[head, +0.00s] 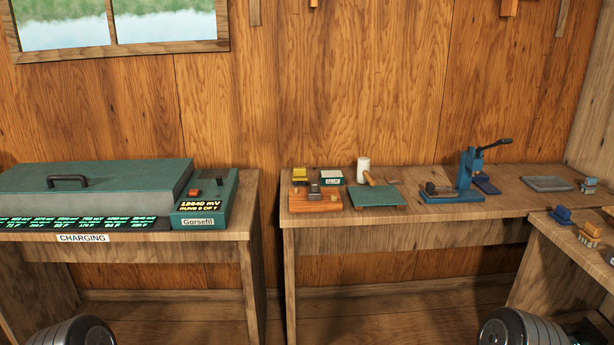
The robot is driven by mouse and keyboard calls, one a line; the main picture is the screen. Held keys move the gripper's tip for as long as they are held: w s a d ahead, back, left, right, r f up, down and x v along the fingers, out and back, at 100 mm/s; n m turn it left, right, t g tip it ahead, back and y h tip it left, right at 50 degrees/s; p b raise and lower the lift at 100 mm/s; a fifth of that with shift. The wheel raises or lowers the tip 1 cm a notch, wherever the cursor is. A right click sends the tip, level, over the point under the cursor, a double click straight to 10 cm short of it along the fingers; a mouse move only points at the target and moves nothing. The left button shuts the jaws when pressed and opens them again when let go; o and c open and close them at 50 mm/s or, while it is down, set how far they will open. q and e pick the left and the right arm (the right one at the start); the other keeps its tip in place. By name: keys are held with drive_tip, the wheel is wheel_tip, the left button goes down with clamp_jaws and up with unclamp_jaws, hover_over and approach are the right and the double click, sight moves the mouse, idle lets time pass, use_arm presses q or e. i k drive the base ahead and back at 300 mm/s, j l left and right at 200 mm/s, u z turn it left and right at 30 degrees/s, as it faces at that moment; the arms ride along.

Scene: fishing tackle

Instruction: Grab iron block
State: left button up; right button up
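A small dark grey metal-looking block (314,189) sits on an orange-brown wooden board (318,207) at the left end of the middle bench. It may be the iron block, but it is too small to tell for certain. Another small brown block (295,192) is beside it on the board. Rounded grey parts of my two arms show at the bottom left and bottom right edges. Neither of my grippers is in view, and both arms are well short of the bench top.
The middle bench (410,216) also holds a green mat (376,197), a white cylinder (363,167), a blue lever press (468,170) and a grey tray (548,184). A green charging case (95,183) stands on the left bench. Brushes (588,236) lie on the right bench. A floor gap separates the benches from me.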

sight(313, 193)
drive_tip(key=i+j+z, duration=0.15)
drive_tip(key=i+z, duration=0.25)
drive_tip(key=i, duration=0.25)
drive_tip(key=i+j+z, duration=0.4)
drive_tip(key=i, duration=0.2)
drive_tip(key=i+j+z, duration=0.4)
drive_tip(key=i+j, duration=0.05)
drive_tip(key=i, duration=0.1)
